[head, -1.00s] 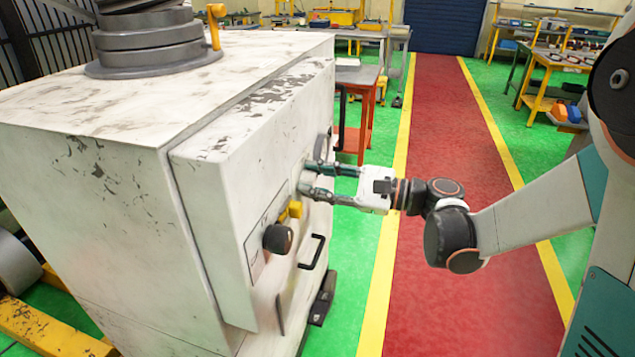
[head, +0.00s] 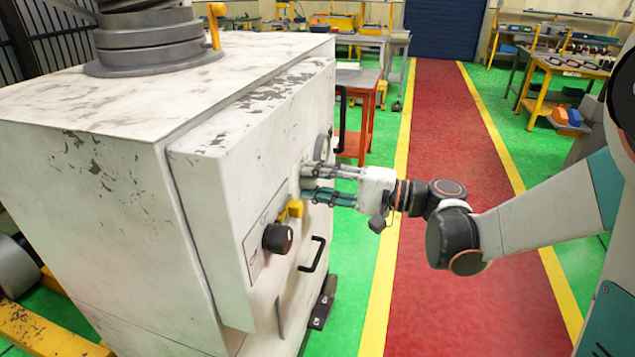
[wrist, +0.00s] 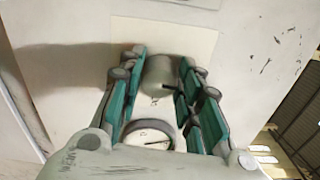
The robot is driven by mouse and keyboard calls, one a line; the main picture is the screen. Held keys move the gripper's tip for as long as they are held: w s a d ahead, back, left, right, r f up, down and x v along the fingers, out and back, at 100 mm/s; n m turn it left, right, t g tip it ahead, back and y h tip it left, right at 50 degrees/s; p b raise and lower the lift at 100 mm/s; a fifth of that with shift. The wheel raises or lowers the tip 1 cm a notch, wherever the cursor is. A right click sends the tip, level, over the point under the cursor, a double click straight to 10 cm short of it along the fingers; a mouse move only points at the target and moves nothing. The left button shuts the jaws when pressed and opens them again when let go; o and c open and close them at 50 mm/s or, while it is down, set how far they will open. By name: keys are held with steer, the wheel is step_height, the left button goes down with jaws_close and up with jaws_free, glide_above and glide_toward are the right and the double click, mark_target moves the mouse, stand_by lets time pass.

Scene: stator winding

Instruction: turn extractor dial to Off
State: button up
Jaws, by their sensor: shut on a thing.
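The extractor is a worn white cabinet (head: 215,190) with controls on its front panel. My gripper (head: 306,182) reaches in from the right against that panel. In the wrist view my gripper (wrist: 163,80) has its teal fingers on either side of a pale grey round dial (wrist: 158,72), shut on it. The dial has a small dark mark near its right edge. Its setting and labels are not readable. In the head view the fingers hide most of the dial.
A black knob (head: 278,238), a yellow part (head: 294,208) and a black handle (head: 314,254) sit nearer on the panel. A white round gauge (wrist: 148,136) shows beside the dial.

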steer(key=shift+n, duration=0.7)
steer(key=o, duration=1)
steer(key=shift+o, duration=0.2)
steer(key=v, duration=1.2)
